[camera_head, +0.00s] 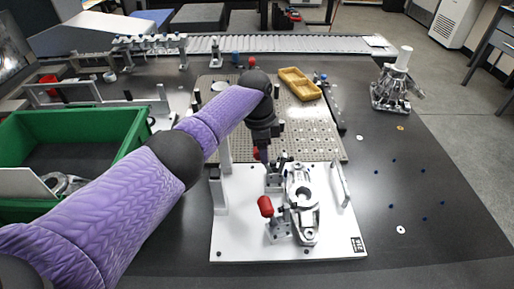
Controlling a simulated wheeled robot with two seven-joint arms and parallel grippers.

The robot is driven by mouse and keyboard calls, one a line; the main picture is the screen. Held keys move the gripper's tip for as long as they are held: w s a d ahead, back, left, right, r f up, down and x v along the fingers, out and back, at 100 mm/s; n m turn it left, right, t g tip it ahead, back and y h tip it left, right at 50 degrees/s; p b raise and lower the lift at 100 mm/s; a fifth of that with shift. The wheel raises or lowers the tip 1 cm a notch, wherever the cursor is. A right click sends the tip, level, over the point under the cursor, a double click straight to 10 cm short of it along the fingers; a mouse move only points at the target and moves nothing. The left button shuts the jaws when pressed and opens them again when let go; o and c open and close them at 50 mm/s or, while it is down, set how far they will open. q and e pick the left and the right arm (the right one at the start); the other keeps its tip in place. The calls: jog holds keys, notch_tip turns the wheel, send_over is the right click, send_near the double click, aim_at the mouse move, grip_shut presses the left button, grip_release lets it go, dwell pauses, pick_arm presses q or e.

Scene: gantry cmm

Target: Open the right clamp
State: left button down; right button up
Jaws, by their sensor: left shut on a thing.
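A white fixture plate (235,240) lies on the dark table and carries a grey metal part (301,190). Two clamps stand along the part's left side. The nearer clamp (279,224) has a red handle (265,206) that sticks up and tilts left. The farther clamp (274,180) is partly hidden by my left gripper (262,150); a bit of its red handle (256,153) shows at the fingertips. My left gripper points down and is shut on that handle. I cannot tell how far this clamp is open. My right gripper is out of view.
A perforated plate (310,130) with a yellow tray (299,83) lies behind the fixture. A green bin (120,118) stands at left. A metal assembly (393,88) stands at the back right. The table right of the fixture has only small loose parts.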

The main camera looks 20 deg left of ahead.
pick_arm(q)
jog(key=shift+w+d, duration=0.15)
jog(key=shift+d, duration=0.25)
